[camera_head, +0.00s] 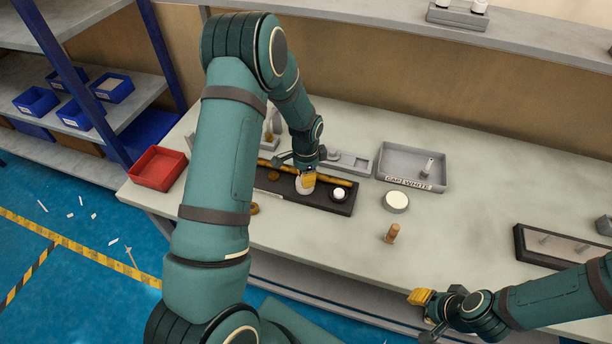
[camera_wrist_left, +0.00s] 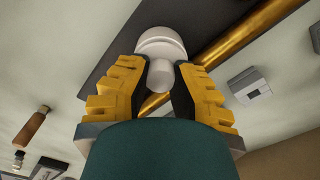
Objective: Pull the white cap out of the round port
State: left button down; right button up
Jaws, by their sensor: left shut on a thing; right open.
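My left gripper (camera_head: 306,180) is over the dark base (camera_head: 345,208) with the brass pipe (camera_head: 338,180). Its yellow fingers are shut on the white cap (camera_head: 308,189). In the left wrist view, the white cap (camera_wrist_left: 160,45) shows a broad rounded head and a narrow stem (camera_wrist_left: 161,75) between the fingers (camera_wrist_left: 160,85). The round port is hidden, and I cannot tell whether the cap still sits in it. Another white round piece (camera_head: 339,193) is on the base to the right. My right gripper (camera_head: 420,297) is open and empty at the table's front edge.
A grey tray (camera_head: 440,160) with a white label holds a small upright piece. A red bin (camera_head: 158,168) is at the left. The table's middle right is clear.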

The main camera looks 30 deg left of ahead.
pick_arm(q)
jog(key=shift+r+p, duration=0.8)
jog(key=shift+r, duration=0.75)
